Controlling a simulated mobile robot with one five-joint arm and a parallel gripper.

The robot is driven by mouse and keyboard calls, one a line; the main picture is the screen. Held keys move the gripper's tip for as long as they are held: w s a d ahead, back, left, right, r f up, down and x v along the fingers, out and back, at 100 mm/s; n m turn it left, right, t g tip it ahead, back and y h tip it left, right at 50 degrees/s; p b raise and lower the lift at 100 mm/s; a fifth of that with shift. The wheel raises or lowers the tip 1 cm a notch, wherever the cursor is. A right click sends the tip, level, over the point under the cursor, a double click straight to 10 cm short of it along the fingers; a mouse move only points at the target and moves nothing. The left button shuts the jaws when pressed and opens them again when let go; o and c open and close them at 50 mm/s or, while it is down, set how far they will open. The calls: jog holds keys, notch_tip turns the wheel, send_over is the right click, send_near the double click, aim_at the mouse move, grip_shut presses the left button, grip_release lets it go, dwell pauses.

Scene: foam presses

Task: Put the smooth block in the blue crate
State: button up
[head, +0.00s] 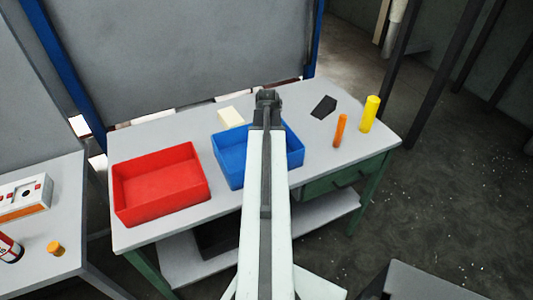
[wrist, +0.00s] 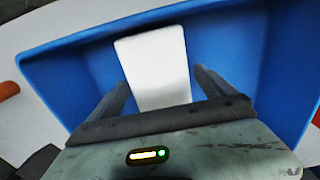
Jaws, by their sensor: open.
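The blue crate (head: 230,165) stands on the table, partly hidden behind my arm. It fills much of the wrist view (wrist: 235,45). A white, plain-faced block (wrist: 153,60) shows inside the crate there, between my two fingers, with a gap on each side; its lower end is hidden by my gripper. My gripper (wrist: 160,78) is open over the crate; in the head view its end (head: 268,97) shows from behind. A cream block (head: 231,117) lies on the table behind the crate. I cannot tell its surface texture.
A red crate (head: 160,180) stands empty to the left. To the right are a dark flat piece (head: 323,107), an orange cylinder (head: 340,130) and a yellow cylinder (head: 370,114). A side table (head: 60,220) at left holds a device and small containers.

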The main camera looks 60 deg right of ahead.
notch_tip(320, 180, up, 11)
jog(key=p, duration=1)
jog(key=shift+r, duration=0.2)
jog(key=w+a+n, duration=0.4)
jog(key=w+a, duration=1.5)
jog(key=a, duration=0.3)
jog(key=w+a+n, duration=0.1)
jog(key=w+a, duration=0.2)
jog(key=a, duration=1.2)
jog(key=w+a+n, duration=0.2)
jog(key=a, duration=1.3)
jog(key=shift+w, duration=0.4)
jog(key=shift+c, duration=0.3)
